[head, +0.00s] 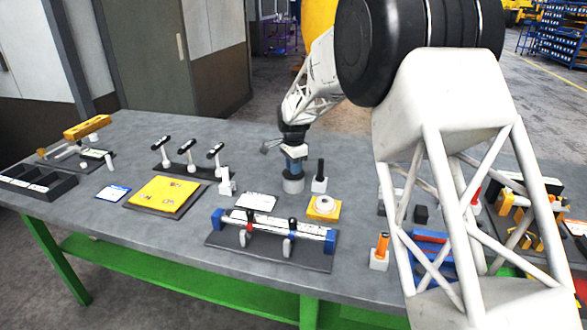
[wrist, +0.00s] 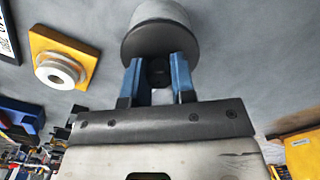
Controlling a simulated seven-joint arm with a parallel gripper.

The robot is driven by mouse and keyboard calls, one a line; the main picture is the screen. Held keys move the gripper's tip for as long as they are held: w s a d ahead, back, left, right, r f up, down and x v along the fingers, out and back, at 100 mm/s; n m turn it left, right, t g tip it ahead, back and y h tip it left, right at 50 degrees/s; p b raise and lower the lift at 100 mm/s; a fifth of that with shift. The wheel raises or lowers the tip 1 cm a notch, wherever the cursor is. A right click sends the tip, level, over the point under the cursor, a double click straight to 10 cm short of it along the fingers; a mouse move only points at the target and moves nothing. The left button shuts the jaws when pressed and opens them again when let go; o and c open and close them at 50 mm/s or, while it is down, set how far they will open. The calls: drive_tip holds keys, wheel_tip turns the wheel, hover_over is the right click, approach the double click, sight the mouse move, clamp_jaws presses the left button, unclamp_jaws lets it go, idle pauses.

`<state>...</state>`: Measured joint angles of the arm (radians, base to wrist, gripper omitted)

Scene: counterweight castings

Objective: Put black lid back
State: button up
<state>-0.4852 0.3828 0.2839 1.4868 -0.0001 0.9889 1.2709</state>
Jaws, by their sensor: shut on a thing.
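My gripper (head: 293,165) points down at the middle of the table, its blue fingers shut. In the wrist view, the fingers (wrist: 158,75) close on a small dark knob (wrist: 158,70) in the middle of a dark grey round lid (wrist: 135,45). A light grey cylindrical pot (wrist: 158,12) shows directly beyond the lid. In the head view, the pot (head: 293,186) stands upright on the table below the fingers, and the gripper mostly covers the lid. I cannot tell whether the lid rests fully on the pot or sits slightly above it.
A white block with a black handle (head: 319,183) stands close right of the pot. A yellow block with a white ring (head: 324,207) lies in front of it, and a white block (head: 226,185) stands to its left. A blue-ended fixture (head: 270,228) lies nearer the front edge.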

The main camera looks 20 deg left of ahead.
drive_tip(key=shift+f, duration=0.25)
drive_tip(key=shift+f, duration=0.15)
drive_tip(key=o, duration=0.9)
wheel_tip(320, 180, up, 12)
drive_tip(key=shift+r, duration=0.15)
idle(0.4)
idle(0.5)
